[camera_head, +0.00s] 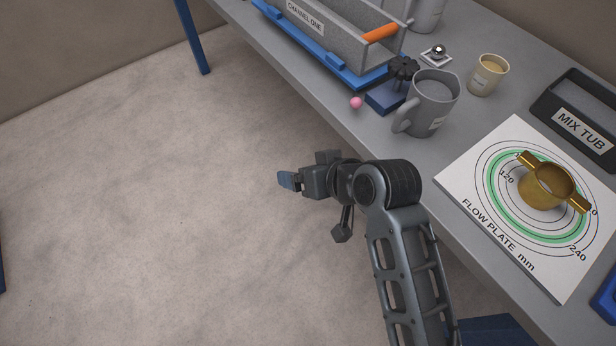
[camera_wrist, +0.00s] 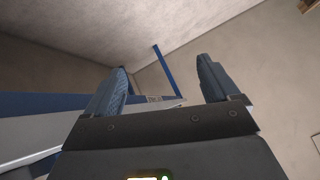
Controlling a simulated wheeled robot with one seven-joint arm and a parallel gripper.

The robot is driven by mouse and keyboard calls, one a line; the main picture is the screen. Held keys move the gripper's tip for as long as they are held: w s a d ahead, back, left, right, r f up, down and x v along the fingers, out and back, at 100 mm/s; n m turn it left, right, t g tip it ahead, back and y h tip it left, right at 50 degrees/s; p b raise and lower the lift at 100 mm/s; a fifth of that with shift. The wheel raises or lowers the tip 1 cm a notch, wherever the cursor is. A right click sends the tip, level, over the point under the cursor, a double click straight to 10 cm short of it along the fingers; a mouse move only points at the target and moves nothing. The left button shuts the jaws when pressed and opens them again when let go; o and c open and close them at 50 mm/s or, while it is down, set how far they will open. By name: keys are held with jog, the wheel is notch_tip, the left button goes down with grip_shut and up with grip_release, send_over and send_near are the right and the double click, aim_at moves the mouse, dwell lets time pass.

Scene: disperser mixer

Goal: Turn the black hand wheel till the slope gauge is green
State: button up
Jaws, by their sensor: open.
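The black hand wheel (camera_head: 404,68) is a small lobed knob on a blue block (camera_head: 386,97), at the near right corner of a grey channel (camera_head: 340,40) labelled "CHANNEL ONE". A small pink ball (camera_head: 356,103) shows beside the block. I cannot make out a slope gauge for certain. My gripper (camera_head: 287,180) is out over the floor, in front of the table edge, left of and nearer than the wheel, and apart from it. In the wrist view its two blue fingers (camera_wrist: 162,85) are spread wide with nothing between them.
A grey mug (camera_head: 433,103) stands just right of the wheel. Behind it are a beige cup (camera_head: 487,75) and a silver ball on a small white plate (camera_head: 436,55). A mix tub (camera_head: 578,112) is at right.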

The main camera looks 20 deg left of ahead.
jog(key=shift+s+d+f, duration=0.25)
jog(key=shift+s+f, duration=0.05)
jog(key=shift+s, duration=0.15)
dwell(0.4)
jog(key=s+d+m+t+h, duration=0.4)
jog(key=s+d+m+t, duration=0.3)
jog(key=s+d, duration=1.1)
jog(key=s+d+r+t+h, duration=0.3)
jog(key=s+d+r, duration=0.9)
jog(key=s+r, duration=0.2)
jog(key=shift+d+h, duration=0.35)
jog(key=shift+h, duration=0.05)
